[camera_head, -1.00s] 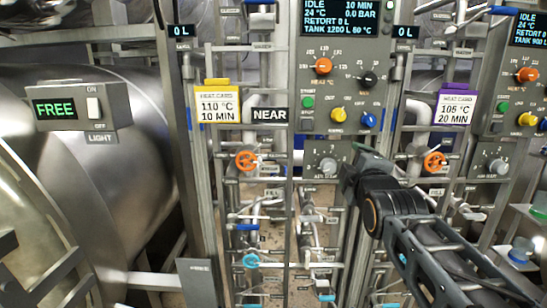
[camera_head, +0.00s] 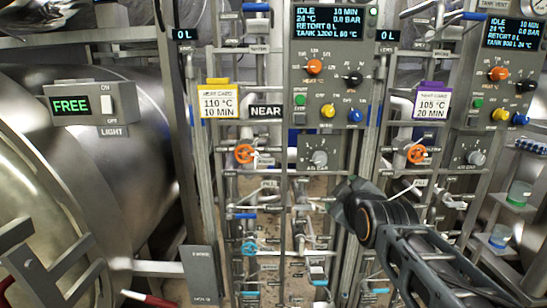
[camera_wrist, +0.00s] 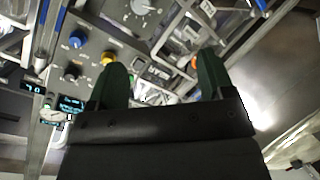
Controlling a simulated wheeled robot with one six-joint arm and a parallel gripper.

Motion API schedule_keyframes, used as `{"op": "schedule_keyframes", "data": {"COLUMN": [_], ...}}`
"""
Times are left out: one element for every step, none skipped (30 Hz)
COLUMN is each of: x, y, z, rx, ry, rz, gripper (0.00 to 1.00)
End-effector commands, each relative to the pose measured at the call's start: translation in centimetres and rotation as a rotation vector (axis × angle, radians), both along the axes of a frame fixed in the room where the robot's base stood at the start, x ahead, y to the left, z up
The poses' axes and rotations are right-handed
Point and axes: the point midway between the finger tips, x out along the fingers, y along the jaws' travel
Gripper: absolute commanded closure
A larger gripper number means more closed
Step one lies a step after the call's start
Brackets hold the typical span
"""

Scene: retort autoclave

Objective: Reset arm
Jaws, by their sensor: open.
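My gripper (camera_wrist: 160,85) shows in the wrist view with its two dark green fingers spread apart and nothing between them. In the head view my gripper (camera_head: 345,197) is at the lower centre right, in front of the pipe rack and below the grey air knob panel (camera_head: 319,153). Its fingertips are hard to make out there. It appears to stand apart from the panel.
Control panels with coloured knobs (camera_head: 327,111) stand ahead. Orange valve wheels (camera_head: 244,154) and a blue valve wheel (camera_head: 249,248) stick out from the pipes. A steel vessel (camera_head: 120,170) is at left. A shelf with cups (camera_head: 519,192) is at right.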

Motion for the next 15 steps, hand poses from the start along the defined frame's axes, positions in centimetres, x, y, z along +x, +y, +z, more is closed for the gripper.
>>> {"op": "schedule_keyframes", "data": {"x": [-0.5,-0.9,-1.4,-2.0,-2.6,-3.7,-4.6,-5.7,-7.4,-8.7,-10.1,-11.9,-13.1,-14.3,-15.5], "y": [0.0,0.0,0.0,0.0,0.0,0.0,0.0,0.0,0.0,-0.1,-0.1,-0.2,-0.2,-0.3,-0.3], "z": [-1.3,-2.2,-3.4,-4.4,-5.4,-6.8,-7.9,-8.9,-10.2,-11.2,-11.9,-12.7,-13.2,-13.5,-13.7], "rx": [0.062,0.106,0.163,0.213,0.26,0.329,0.377,0.428,0.489,0.53,0.565,0.602,0.62,0.629,0.626], "ry": [0.062,0.106,0.164,0.218,0.27,0.351,0.41,0.479,0.567,0.633,0.695,0.768,0.815,0.857,0.894], "rz": [-0.02,-0.037,-0.062,-0.088,-0.116,-0.163,-0.203,-0.253,-0.323,-0.381,-0.439,-0.514,-0.563,-0.602,-0.63], "gripper": [0.25,0.25,0.25,0.25,0.25,0.25,0.25,0.25,0.25,0.25,0.25,0.25,0.25,0.25,0.25]}}
